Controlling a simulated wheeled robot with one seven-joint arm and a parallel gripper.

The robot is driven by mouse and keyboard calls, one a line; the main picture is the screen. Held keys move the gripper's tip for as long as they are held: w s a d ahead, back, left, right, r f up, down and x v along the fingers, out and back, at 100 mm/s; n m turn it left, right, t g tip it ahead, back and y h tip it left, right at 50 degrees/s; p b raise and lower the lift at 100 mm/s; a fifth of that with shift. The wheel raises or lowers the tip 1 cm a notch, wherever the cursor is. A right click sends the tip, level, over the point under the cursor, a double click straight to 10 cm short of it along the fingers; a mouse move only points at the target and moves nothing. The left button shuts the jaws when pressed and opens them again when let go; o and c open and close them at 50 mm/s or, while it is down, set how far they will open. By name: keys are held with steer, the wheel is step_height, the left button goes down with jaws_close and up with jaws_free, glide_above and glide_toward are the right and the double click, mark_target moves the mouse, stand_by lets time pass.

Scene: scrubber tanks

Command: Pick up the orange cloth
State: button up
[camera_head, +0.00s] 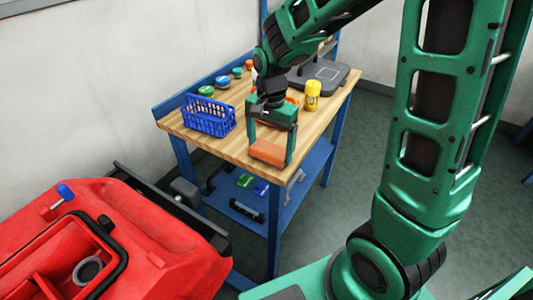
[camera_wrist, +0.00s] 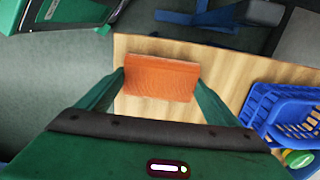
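The orange cloth (camera_head: 268,152) is a folded block on the wooden table top near its front edge. In the wrist view the cloth (camera_wrist: 160,78) lies across the space between my two fingers. My gripper (camera_head: 270,155) points down over the cloth with its fingers wide apart, one on each side of it. In the wrist view my gripper (camera_wrist: 158,76) has its fingertips close to the cloth's two ends; I cannot tell if they touch it.
A blue basket (camera_head: 209,117) stands left of my gripper on the table. A yellow bottle (camera_head: 313,95) and a dark grey case (camera_head: 322,74) are behind, to the right. Several small coloured items line the back edge. A red machine (camera_head: 110,240) stands at the lower left.

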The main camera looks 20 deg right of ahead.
mark_target(268, 152)
stand_by(0.3)
steer(key=shift+r, duration=0.55)
steer(key=r, duration=0.2)
steer(key=a+r, duration=0.1)
steer(key=r, duration=0.1)
steer(key=shift+s, duration=0.4)
steer(key=s+a+r, duration=0.6)
steer(key=s+a, duration=0.1)
steer(key=shift+a, duration=0.35)
steer(key=o, duration=0.5)
steer(key=c, duration=0.4)
